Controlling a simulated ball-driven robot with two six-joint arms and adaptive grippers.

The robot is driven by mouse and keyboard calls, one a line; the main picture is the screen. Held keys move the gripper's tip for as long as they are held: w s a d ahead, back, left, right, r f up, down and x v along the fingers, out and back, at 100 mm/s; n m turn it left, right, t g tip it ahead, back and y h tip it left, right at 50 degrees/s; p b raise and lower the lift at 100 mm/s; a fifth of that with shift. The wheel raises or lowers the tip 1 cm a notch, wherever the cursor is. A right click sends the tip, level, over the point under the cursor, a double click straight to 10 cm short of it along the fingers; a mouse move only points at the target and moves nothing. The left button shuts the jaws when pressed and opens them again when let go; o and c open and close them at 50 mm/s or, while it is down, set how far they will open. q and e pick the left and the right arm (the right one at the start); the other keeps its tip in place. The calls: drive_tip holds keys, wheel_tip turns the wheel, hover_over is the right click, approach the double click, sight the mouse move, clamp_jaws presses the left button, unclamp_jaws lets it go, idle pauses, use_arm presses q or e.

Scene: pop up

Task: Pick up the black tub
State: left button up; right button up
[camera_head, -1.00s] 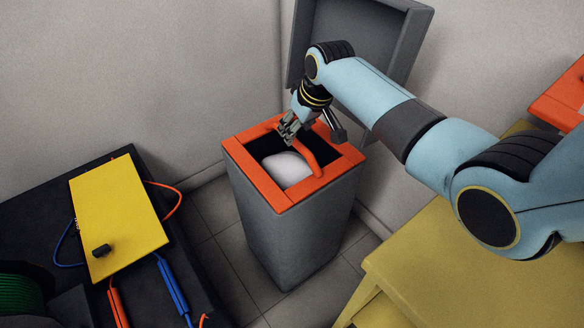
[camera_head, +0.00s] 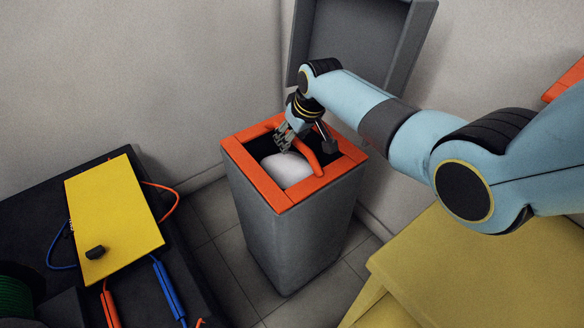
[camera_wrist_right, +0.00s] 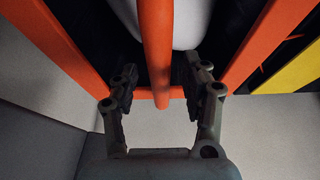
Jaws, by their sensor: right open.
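A tall dark grey tub (camera_head: 290,235) with an orange rim (camera_head: 334,178) stands on the floor in the middle of the head view. A curved orange handle (camera_head: 308,160) crosses its dark opening, and a white rounded thing (camera_head: 286,169) lies inside. My right gripper (camera_head: 304,142) is open at the far side of the opening. In the right wrist view the handle (camera_wrist_right: 157,45) runs between the two fingers of my right gripper (camera_wrist_right: 161,78), with gaps showing on both sides. The tub's depth is hidden. My left gripper is out of view.
A grey lid panel (camera_head: 352,45) stands open behind the tub against the wall. A yellow table (camera_head: 450,265) is at the right. A black bench (camera_head: 165,225) with a yellow board (camera_head: 112,218) and blue and orange leads is at the left. Tiled floor lies between.

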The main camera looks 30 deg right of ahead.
drive_tip(key=shift+f, duration=0.2)
drive_tip(key=shift+c, duration=0.3)
clamp_jaws()
idle(0.3)
